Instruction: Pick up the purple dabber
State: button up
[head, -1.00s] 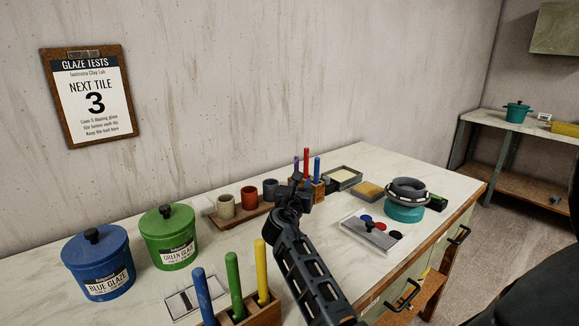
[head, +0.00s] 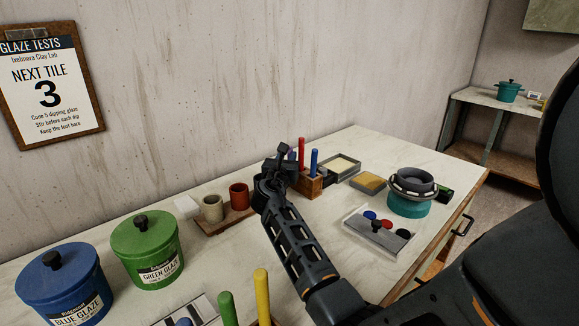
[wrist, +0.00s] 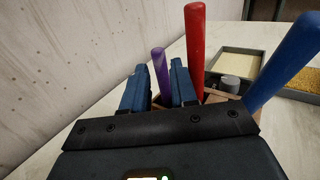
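The purple dabber (wrist: 160,72) stands in a wooden holder (head: 311,185) beside a red dabber (head: 301,152) and a blue dabber (head: 314,162). My gripper (wrist: 159,66) is open in the wrist view. Its two blue fingers show on either side of the purple dabber, with the handle in the gap between them; I cannot tell how deep it sits there. In the head view my gripper (head: 284,155) is at the holder's left side and hides most of the purple dabber. The dabber's lower end is hidden in the wrist view.
The red dabber (wrist: 195,45) stands close right of the right finger. The wall rises behind the holder. Cups on a board (head: 226,222) are left of my arm; a tray (head: 342,166) and a banding wheel (head: 409,206) stand right. Green (head: 147,252) and blue (head: 63,286) glaze pots are at front left.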

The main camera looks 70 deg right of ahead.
aim_at(290, 150)
jog(key=d, duration=0.5)
jog(key=shift+w+r, duration=0.2)
jog(key=shift+w, duration=0.15)
grip_shut()
